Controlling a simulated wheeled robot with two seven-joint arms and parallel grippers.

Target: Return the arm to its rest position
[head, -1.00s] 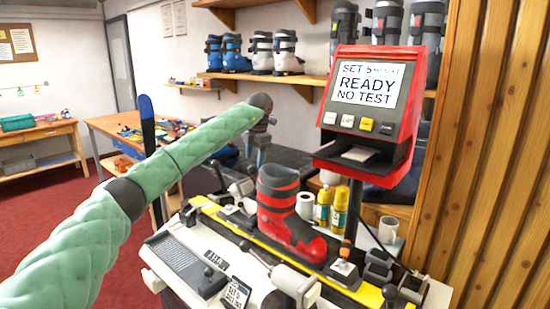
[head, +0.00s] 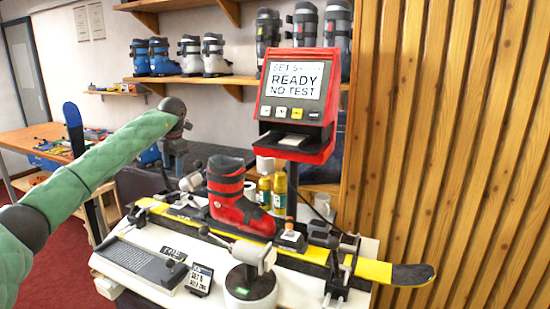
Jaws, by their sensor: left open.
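My left arm comes in from the left in a green padded sleeve. Its dark grey left gripper (head: 177,158) hangs off the sleeve's end, pointing down, left of the red and black ski boot (head: 228,198). It is open, with nothing seen between its fingers, and apart from the boot. The boot stands upright on the yellow and black ski (head: 372,270), which lies across the white bench (head: 120,268). My right gripper is not in view.
A red test machine (head: 298,100) reading "READY NO TEST" rises behind the boot. Yellow bottles (head: 279,190) stand below it. Shelved boots (head: 214,55) line the back wall; a slatted wooden wall (head: 450,140) closes the right.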

